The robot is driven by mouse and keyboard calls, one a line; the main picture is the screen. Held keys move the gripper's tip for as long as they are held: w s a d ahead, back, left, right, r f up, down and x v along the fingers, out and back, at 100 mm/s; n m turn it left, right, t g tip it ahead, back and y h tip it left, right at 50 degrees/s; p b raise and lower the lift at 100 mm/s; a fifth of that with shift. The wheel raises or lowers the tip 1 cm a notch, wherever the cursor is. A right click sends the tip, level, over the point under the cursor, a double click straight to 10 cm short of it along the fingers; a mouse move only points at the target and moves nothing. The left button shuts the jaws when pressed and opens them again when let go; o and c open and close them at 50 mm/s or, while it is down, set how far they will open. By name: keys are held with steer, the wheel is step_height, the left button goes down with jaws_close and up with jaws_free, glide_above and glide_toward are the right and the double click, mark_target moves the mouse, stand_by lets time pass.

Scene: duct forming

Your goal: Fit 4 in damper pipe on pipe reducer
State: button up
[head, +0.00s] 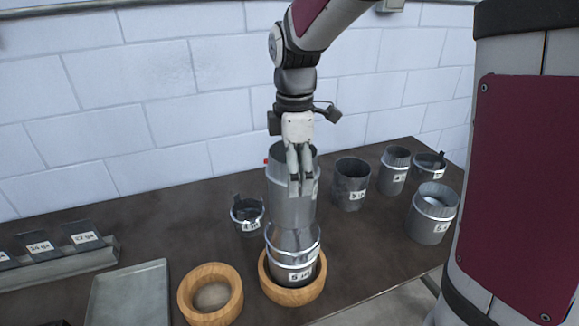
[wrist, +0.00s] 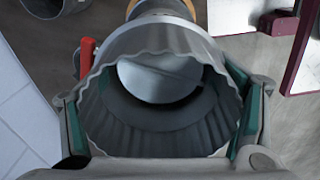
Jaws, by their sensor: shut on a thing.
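The damper pipe (head: 283,208) is a grey metal pipe with a crimped rim and a red handle at its side. In the wrist view, a round damper plate (wrist: 160,80) shows inside it. My gripper (head: 300,184) is shut on the pipe's wall near its upper end, with a finger on each side in the wrist view (wrist: 160,125). The pipe is upright, directly above the pipe reducer (head: 293,245). Their ends meet or nearly meet; I cannot tell how deep the fit is. The reducer, with a "5 in" label below, stands in a wooden ring (head: 265,278).
An empty wooden ring (head: 186,294) and a metal tray (head: 128,296) lie to the left. A short collar (head: 247,222) stands behind left. Several pipes, including one (head: 351,184) and a wider one (head: 431,215), stand to the right. Labelled sheets (head: 83,237) stand far left.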

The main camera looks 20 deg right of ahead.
steer(key=shift+f, duration=0.45)
steer(key=o, duration=1.3)
steer(key=shift+o, duration=0.2)
steer(key=shift+r, duration=0.1)
step_height(320, 180, up, 12)
